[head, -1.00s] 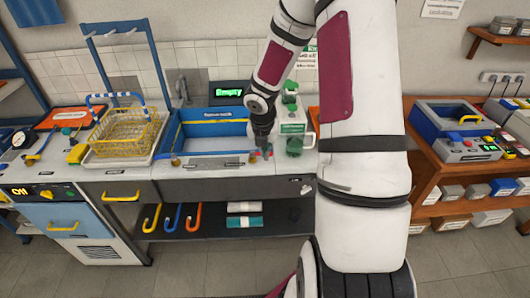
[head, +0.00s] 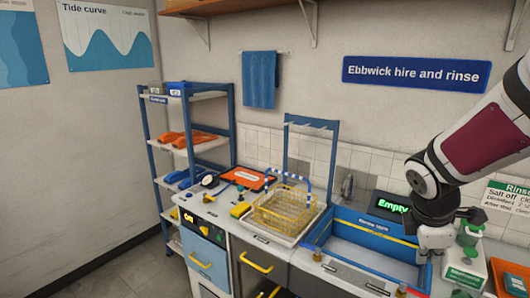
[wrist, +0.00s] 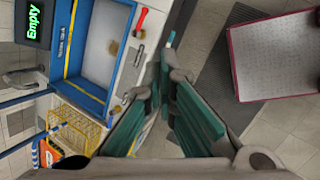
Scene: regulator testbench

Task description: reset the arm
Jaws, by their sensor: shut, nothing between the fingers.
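My gripper (wrist: 163,75) shows in the wrist view with its green finger pads brought together at the tips and nothing held. In the head view my gripper (head: 436,240) hangs at the right, in front of the blue-framed rinse basin (head: 345,260); its fingertips are hard to make out there. My arm comes in from the right edge of the head view. The rinse basin also shows in the wrist view (wrist: 108,52), left of the fingers.
A yellow wire basket (head: 285,207) stands on the bench left of the basin. A green "Empty" display (head: 392,206) is behind the basin. A white and green container (head: 465,270) stands close right of my gripper. A blue shelf rack (head: 190,140) is at the left.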

